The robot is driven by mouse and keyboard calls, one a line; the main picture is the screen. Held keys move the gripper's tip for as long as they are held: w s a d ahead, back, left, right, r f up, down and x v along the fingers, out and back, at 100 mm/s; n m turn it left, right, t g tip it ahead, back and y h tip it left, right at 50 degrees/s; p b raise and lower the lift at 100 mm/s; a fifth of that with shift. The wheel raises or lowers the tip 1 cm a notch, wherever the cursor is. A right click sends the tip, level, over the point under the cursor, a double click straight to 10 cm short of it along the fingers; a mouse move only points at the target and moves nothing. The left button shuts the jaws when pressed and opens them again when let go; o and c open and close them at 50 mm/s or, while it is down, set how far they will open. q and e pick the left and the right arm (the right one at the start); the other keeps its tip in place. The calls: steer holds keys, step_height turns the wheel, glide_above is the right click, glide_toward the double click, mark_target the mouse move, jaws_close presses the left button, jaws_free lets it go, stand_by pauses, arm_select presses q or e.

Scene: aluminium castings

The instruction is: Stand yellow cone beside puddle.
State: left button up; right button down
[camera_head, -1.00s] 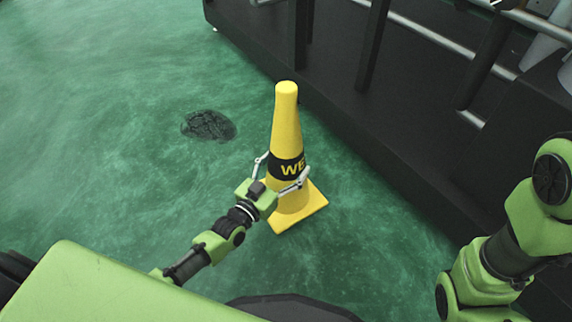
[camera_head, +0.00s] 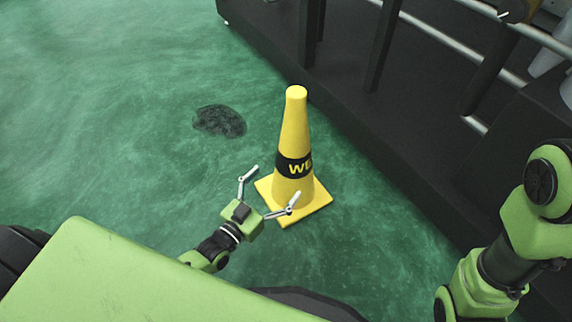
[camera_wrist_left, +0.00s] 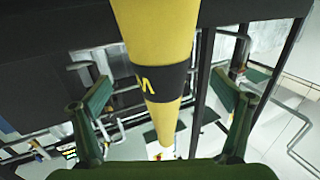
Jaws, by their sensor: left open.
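The yellow cone (camera_head: 293,135) stands upright on its square base on the green floor in the head view, with a black band of lettering around it. The dark puddle (camera_head: 219,121) lies on the floor to the left of the cone, with a gap of bare floor between them. My left gripper (camera_head: 276,186) is open, its fingers spread and pointing at the cone's lower part from the near left. In the left wrist view the cone (camera_wrist_left: 159,40) is between the open fingers (camera_wrist_left: 165,95), not gripped. My right gripper is out of view.
A black raised platform (camera_head: 375,140) with posts and rails runs diagonally behind and to the right of the cone. The green floor (camera_head: 110,120) to the left and around the puddle is clear.

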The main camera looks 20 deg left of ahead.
arm_select(q)
steer(key=shift+p+v, duration=0.3)
steer(key=shift+v, duration=1.1)
steer(key=shift+r, duration=0.1)
